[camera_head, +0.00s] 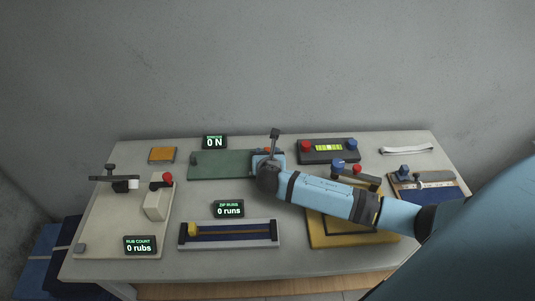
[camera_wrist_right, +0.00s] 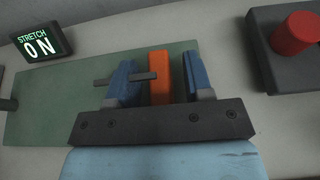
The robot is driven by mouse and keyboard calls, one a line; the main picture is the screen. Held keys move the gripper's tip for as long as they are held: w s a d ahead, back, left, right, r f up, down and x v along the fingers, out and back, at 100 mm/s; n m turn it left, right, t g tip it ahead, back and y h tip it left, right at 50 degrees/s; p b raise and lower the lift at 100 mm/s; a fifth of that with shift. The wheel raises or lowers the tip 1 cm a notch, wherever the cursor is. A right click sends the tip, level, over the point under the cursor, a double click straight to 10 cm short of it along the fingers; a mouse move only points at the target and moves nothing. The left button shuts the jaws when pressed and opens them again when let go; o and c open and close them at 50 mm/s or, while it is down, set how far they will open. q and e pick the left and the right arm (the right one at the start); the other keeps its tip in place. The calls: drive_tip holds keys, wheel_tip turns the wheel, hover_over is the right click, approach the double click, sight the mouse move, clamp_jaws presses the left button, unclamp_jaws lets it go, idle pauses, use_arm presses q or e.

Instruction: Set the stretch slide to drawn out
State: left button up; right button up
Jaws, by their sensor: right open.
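The stretch device is a green board (camera_head: 215,165) at the back middle of the table, beside a display (camera_head: 214,142) reading 0 N. In the right wrist view, the orange block (camera_wrist_right: 160,78) stands on the green board (camera_wrist_right: 50,115), near its right end. My right gripper (camera_head: 268,158) is over that end. Its two blue fingers (camera_wrist_right: 157,84) are apart, one on each side of the orange block, with a narrow gap visible on each side. A dark bar crosses in front of the left finger. My left gripper is not in view.
A dark box with a red knob (camera_wrist_right: 296,33) stands close right of the board. A yellow board (camera_head: 325,238) lies under my right forearm. A zip track (camera_head: 230,243) lies in front, and a pale lever board (camera_head: 110,235) at left.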

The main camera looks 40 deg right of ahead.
clamp_jaws()
drive_tip(key=d+p, duration=0.1)
drive_tip(key=s+d+p, duration=0.2)
drive_tip(key=d+p, duration=0.1)
drive_tip(key=shift+s+r, duration=0.2)
drive_tip(key=shift+r, duration=0.05)
drive_tip(key=shift+s+d+f, duration=0.15)
drive_tip(key=shift+s+d, duration=0.05)
drive_tip(key=shift+d, duration=0.2)
unclamp_jaws()
